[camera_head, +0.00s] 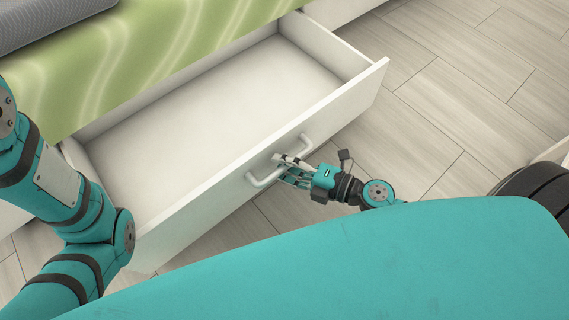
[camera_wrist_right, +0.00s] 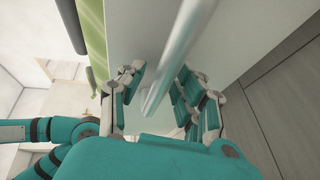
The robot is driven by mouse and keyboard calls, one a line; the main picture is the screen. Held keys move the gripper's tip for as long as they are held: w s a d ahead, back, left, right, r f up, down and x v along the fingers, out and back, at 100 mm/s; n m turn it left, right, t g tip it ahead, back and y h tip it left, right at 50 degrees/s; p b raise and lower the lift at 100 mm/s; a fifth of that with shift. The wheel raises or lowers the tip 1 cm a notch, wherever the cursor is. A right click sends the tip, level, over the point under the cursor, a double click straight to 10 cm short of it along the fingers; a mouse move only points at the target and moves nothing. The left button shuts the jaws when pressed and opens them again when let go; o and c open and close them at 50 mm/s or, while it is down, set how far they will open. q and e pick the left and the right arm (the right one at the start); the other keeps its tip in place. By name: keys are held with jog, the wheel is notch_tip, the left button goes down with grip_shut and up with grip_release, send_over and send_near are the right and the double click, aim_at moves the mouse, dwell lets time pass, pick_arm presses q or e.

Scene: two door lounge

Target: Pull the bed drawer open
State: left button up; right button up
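The white bed drawer (camera_head: 215,115) is pulled well out from under the bed and is empty inside. Its front carries a pale bar handle (camera_head: 262,180). My right gripper (camera_head: 292,170) is at the middle of this handle, outside the drawer front. In the right wrist view the handle bar (camera_wrist_right: 182,52) runs between the two fingers of my right gripper (camera_wrist_right: 160,88). The fingers stand apart on either side of it, with visible gaps. My left arm shows at the left of the head view, but its gripper is out of view.
The bed's green cover (camera_head: 130,55) and a grey cushion (camera_head: 45,18) lie above and behind the drawer. The wood-plank floor (camera_head: 450,100) is clear to the right of the drawer. A dark rounded object (camera_head: 535,190) shows at the right edge.

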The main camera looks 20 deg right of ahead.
jog(key=shift+o, duration=0.2)
jog(key=v, duration=1.2)
jog(key=shift+r, duration=0.1)
